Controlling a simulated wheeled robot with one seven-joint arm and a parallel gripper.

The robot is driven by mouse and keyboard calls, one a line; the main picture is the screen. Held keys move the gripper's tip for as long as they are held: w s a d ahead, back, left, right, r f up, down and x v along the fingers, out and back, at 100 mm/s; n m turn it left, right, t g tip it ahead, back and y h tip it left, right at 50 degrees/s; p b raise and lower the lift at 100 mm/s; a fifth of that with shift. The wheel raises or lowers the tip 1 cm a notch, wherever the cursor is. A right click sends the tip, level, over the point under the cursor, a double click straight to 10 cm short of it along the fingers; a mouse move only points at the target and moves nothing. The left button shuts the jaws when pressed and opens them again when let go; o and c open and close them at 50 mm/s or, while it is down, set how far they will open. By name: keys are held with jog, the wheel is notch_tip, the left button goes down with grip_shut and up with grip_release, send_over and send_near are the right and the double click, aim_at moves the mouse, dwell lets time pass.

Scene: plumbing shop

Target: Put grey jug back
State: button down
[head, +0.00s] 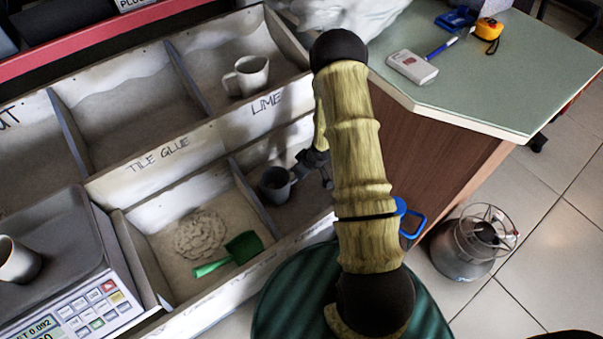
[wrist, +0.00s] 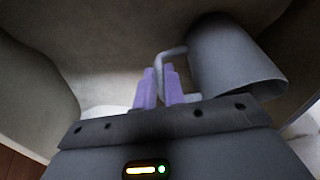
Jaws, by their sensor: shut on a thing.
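The grey jug (head: 275,183) is in the lower compartment in front of the one marked LIME, and looks roughly upright in the head view. My gripper (head: 301,170) reaches it from the right and is partly hidden by my arm. In the wrist view the purple fingers of my gripper (wrist: 159,88) are shut on the handle of the grey jug (wrist: 228,58), whose body lies to the right of the fingers. I cannot tell whether the jug's base touches the compartment floor.
A pale jug (head: 247,76) stands in the LIME compartment. A green scoop (head: 231,255) lies by a powder heap in the compartment to the left. A scale (head: 75,250) bears another cup (head: 18,261).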

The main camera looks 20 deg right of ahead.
dwell(0.3)
jog(key=c, duration=1.5)
grip_release()
jog(key=p+v, duration=0.5)
jog(key=v, duration=0.7)
jog(key=shift+r, duration=0.1)
